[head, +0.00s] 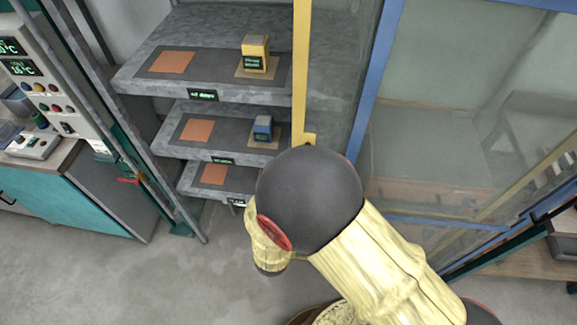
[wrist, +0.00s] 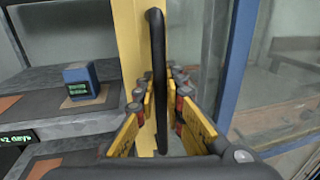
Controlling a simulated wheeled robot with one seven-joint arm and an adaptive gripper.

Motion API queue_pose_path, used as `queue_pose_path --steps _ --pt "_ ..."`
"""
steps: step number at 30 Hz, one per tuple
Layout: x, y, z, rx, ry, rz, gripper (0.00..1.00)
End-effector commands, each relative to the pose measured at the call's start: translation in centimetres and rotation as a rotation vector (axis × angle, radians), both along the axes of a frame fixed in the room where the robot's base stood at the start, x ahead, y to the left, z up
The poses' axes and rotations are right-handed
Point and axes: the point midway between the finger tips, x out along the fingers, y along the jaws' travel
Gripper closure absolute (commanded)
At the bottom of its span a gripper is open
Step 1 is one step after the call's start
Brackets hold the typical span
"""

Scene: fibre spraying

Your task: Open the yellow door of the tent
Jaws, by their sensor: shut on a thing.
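The yellow door's upright edge (head: 300,70) stands in front of the shelves in the head view, with a clear pane to its right. In the wrist view the yellow edge (wrist: 129,45) carries a long black vertical handle (wrist: 157,48). My gripper (wrist: 160,92) is shut on the handle, with its fingers on either side of it. In the head view my arm hides the gripper and handle. Left of the yellow edge the shelves show with no pane in front.
Grey shelves (head: 150,85) hold a yellow box (head: 255,54) and a blue box (head: 263,128). A blue frame post (head: 376,90) stands to the right of the yellow edge. A teal cabinet (head: 70,205) is at left. Grey floor (head: 150,280) is clear at lower left.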

Motion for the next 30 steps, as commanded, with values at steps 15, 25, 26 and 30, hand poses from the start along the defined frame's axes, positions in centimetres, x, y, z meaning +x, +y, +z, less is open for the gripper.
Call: queue_pose_path --steps 15,25,26,30 --pt "-0.14 -1.33 -0.13 -0.002 0.002 0.000 1.00" --pt "-0.10 -1.28 -0.06 -0.001 0.000 0.000 0.73" --pt "-0.10 -1.27 -0.05 -0.001 0.000 0.000 0.73" --pt "-0.10 -1.26 -0.03 0.000 0.000 0.000 0.73"
